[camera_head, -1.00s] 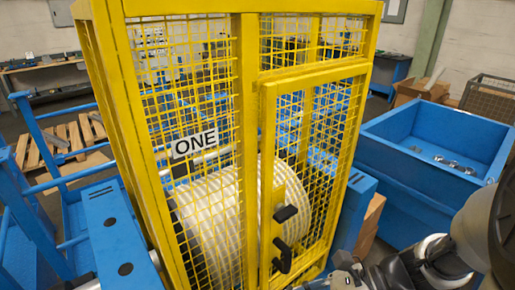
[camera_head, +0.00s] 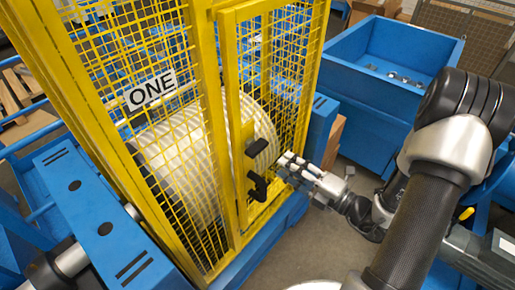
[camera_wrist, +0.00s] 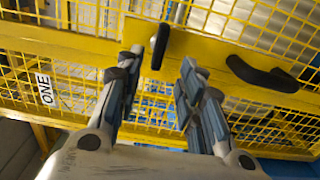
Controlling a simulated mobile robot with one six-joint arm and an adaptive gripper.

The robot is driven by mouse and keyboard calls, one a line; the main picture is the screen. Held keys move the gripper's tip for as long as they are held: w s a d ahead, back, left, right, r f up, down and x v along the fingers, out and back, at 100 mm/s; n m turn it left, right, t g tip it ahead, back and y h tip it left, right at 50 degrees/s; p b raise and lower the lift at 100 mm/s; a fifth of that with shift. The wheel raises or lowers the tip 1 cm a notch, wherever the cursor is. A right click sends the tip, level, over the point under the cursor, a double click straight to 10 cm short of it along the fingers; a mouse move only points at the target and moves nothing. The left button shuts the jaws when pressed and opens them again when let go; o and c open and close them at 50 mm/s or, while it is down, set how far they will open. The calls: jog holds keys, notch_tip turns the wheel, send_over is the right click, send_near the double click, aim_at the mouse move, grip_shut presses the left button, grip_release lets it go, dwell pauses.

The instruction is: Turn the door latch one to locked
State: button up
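The yellow mesh door (camera_head: 232,120) of the cage marked ONE (camera_head: 150,90) is shut. It bears two black fittings: a straight lever, seemingly the latch (camera_head: 257,147), and below it a curved handle (camera_head: 258,187). My gripper (camera_head: 285,163) is just right of the latch in the head view, apparently apart from it. In the wrist view my gripper (camera_wrist: 163,62) is open and empty, its fingertips either side of the line to the straight latch lever (camera_wrist: 160,46). The lever points roughly along the fingers. The curved handle (camera_wrist: 262,74) is right of the right finger.
A white ribbed drum (camera_head: 185,140) sits behind the mesh. A blue bin (camera_head: 385,60) with metal pieces stands to the right. A blue beam (camera_head: 105,225) runs at the cage's left. Open floor (camera_head: 330,235) lies below my gripper.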

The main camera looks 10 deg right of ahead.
aim_at(261, 151)
jog(key=b+x, duration=0.1)
jog(key=x, duration=1)
jog(key=shift+w+a, duration=0.1)
jog(key=shift+w, duration=0.1)
jog(key=shift+c, duration=0.2)
grip_shut()
